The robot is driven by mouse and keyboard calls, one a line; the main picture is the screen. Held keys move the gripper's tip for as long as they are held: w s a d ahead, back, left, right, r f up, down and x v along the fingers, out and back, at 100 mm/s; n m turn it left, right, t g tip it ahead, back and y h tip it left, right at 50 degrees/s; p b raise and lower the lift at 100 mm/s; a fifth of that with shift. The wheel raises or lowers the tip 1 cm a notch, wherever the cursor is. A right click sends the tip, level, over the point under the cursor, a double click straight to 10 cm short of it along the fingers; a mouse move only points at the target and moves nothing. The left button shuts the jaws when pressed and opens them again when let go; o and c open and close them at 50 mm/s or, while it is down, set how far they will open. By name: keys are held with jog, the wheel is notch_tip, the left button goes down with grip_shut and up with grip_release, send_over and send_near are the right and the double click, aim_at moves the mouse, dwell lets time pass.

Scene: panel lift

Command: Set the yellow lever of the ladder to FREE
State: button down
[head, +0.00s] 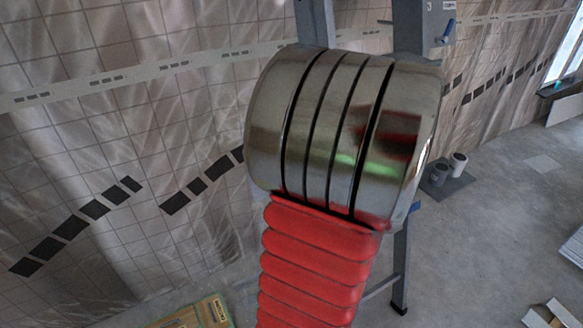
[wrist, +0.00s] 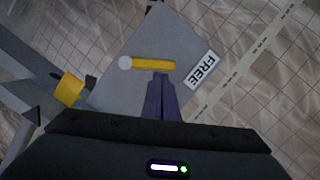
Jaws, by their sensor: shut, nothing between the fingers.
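The yellow lever (wrist: 155,65) shows in the wrist view on a grey plate (wrist: 122,92). A pale round knob or pivot is at its left end. Its right end points toward the white FREE label (wrist: 201,69), with a small gap between them. My gripper (wrist: 160,77) is shut and empty, its dark fingertips just below the lever's middle. I cannot tell whether they touch it.
A second yellow part (wrist: 69,90) sits on a grey bar at the left in the wrist view. A tiled wall (head: 120,130) lies behind the ladder. Two small buckets (head: 458,163) stand on the floor at right. Boards lie at the lower right.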

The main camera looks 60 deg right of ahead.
jog(key=shift+a, duration=0.15)
dwell(0.4)
jog(key=s+r, duration=0.6)
jog(key=s, duration=0.3)
jog(key=shift+s+r, duration=0.15)
jog(key=shift+s, duration=0.2)
dwell(0.4)
dwell(0.6)
